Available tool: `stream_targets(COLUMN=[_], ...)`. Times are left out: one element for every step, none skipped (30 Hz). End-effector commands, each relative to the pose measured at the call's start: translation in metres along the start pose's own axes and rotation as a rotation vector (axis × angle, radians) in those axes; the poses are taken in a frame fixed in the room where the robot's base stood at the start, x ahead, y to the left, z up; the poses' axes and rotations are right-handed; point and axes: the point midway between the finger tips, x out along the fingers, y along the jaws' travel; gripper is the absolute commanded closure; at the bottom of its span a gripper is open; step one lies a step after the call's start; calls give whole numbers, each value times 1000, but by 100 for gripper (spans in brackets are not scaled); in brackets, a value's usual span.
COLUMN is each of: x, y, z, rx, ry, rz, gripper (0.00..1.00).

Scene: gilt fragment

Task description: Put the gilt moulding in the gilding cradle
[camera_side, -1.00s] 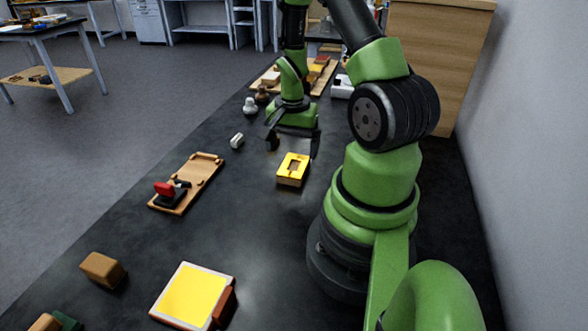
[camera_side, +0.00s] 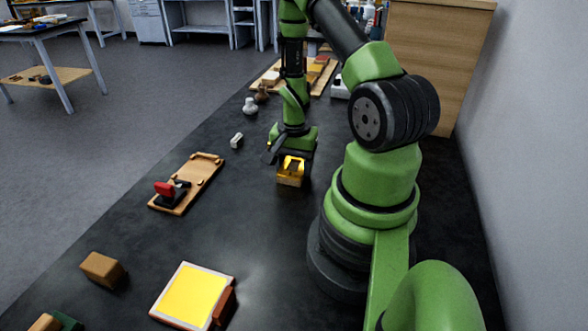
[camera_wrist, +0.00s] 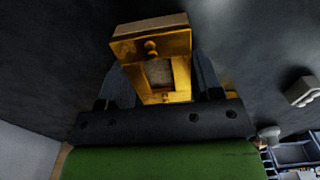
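The gilt moulding (camera_side: 290,181), a small gold block with a square recess, sits on the dark bench in front of my arm. My gripper (camera_side: 288,160) is low over it, pointing down, with its fingers apart. In the wrist view the moulding (camera_wrist: 176,46) lies between the two fingers, with a visible gap on the left; contact on the right cannot be told. The gilding cradle appears to be the wooden board (camera_side: 204,172) with raised blocks and a red-handled clamp (camera_side: 167,190). It lies on the bench left of the moulding, its middle empty.
A yellow-topped pad (camera_side: 194,293) and a brown block (camera_side: 102,268) are at the front. A white knob-shaped piece (camera_side: 250,106) and a laden wooden tray (camera_side: 265,84) stand farther back.

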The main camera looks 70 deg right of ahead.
Motion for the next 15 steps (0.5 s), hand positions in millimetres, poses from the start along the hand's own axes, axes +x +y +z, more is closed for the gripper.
stream_targets(x=[0, 0, 0, 0, 0, 0, 0, 0, -1, -1, -2, -3, -5, -7, -10], y=[0, 0, 0, 0, 0, 0, 0, 0, 0, 0, 0, 0, 0, 0, -1], z=[0, 0, 0, 0, 0, 0, 0, 0, 0, 0, 0, 0, 0, 0, -1], rx=[0, 0, 0, 0, 0, 0, 0, 0, 0, 0, 0, 1, 1, 1, 1], ry=[0, 0, 0, 0, 0, 0, 0, 0, 0, 0, 0, 0, 0, 0, 2], rz=[0, 0, 0, 0, 0, 0, 0, 0, 0, 0, 0, 0, 0, -1, -2], gripper=[64, 65, 68, 69, 69, 69, 69, 69, 69, 69, 69, 69, 69, 69, 69])
